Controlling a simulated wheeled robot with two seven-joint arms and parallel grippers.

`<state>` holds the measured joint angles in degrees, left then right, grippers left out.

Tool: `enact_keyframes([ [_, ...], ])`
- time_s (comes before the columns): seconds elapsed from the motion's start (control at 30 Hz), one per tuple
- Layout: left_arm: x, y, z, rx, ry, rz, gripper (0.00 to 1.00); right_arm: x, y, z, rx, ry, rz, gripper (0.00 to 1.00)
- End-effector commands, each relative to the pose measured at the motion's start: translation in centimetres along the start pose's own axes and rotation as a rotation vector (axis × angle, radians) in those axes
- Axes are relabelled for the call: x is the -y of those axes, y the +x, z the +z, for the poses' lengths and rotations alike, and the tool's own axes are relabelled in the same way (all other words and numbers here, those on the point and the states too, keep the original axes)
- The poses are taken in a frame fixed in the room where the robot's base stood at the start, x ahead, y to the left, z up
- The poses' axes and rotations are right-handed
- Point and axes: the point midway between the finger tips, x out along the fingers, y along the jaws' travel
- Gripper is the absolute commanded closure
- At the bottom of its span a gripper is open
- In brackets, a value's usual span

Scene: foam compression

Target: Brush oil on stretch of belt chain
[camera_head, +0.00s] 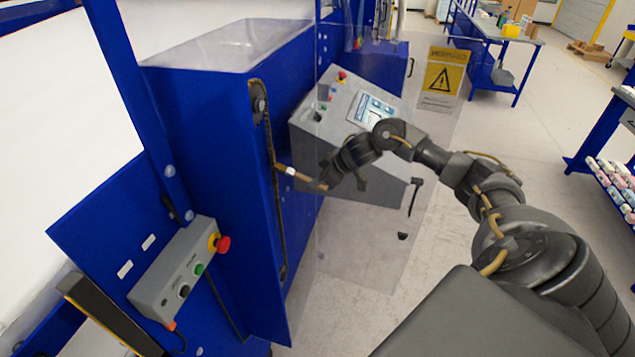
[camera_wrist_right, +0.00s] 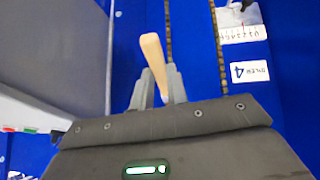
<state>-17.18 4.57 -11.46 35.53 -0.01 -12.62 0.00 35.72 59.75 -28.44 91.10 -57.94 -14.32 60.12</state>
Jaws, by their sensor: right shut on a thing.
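The belt chain (camera_head: 279,225) runs as a dark vertical loop down the narrow face of the blue machine (camera_head: 215,180), with a sprocket (camera_head: 258,103) at its top. My right gripper (camera_head: 328,184) is shut on a brush (camera_head: 308,182) with a tan wooden handle and a pale band. The brush points left, its head at the chain's upper-middle stretch; I cannot tell if it touches. In the right wrist view the handle (camera_wrist_right: 153,58) stands between the two grey fingers (camera_wrist_right: 155,90), and chain strands (camera_wrist_right: 168,30) show behind it. The brush head is hidden there. My left gripper is not in view.
A clear panel (camera_head: 350,235) stands beside the chain. A grey control console (camera_head: 318,125) is behind my right gripper. A control box (camera_head: 180,270) with a red button is at lower left. A yellow warning sign (camera_head: 442,78) stands behind. The floor at right is open.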

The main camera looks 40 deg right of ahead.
Motion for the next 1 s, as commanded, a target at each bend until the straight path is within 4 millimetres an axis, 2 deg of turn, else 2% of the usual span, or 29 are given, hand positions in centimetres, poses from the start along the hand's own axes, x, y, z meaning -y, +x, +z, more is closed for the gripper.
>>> enact_keyframes([
  [1.0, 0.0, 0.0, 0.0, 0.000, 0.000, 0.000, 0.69, -0.4, -2.4, -2.2, -0.001, 0.000, 0.001, 1.00],
])
